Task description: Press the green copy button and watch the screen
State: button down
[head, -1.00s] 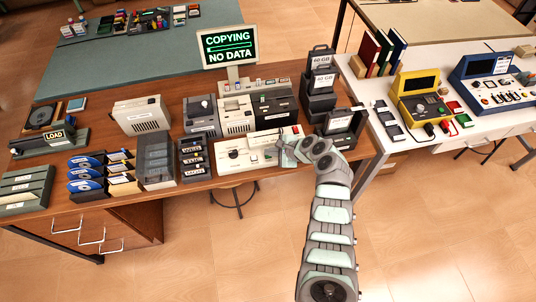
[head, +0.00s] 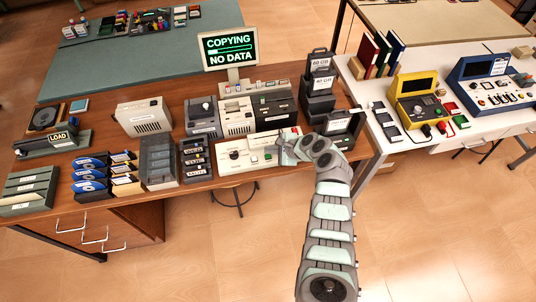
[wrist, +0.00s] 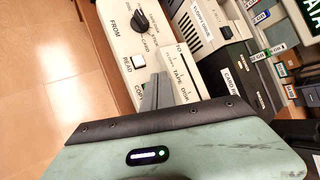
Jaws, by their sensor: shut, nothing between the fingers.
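The screen (head: 229,49) stands at the back of the wooden desk and reads "COPYING" and "NO DATA" in green, with a bar between the lines. The pale control panel (head: 226,163) lies at the desk's front, with a dark knob (head: 234,154), a white button (head: 254,158) and a green button (head: 268,156). My gripper (head: 282,152) is shut and empty, low over the panel's right part beside the green button.
Grey and beige drive units (head: 238,116) stand close behind the panel. Black stacked boxes (head: 318,100) stand to the right of them. A rack of labelled cartridges (head: 195,160) is left of the panel. A white table (head: 405,153) with yellow and blue devices stands at the right.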

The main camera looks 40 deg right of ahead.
aim_at(270, 157)
notch_tip(270, 157, up, 4)
jog(key=p, duration=0.3)
jog(key=shift+r+p, duration=0.25)
jog(key=shift+p, duration=0.15)
jog(key=shift+f, duration=0.1)
jog(key=shift+w, duration=0.1)
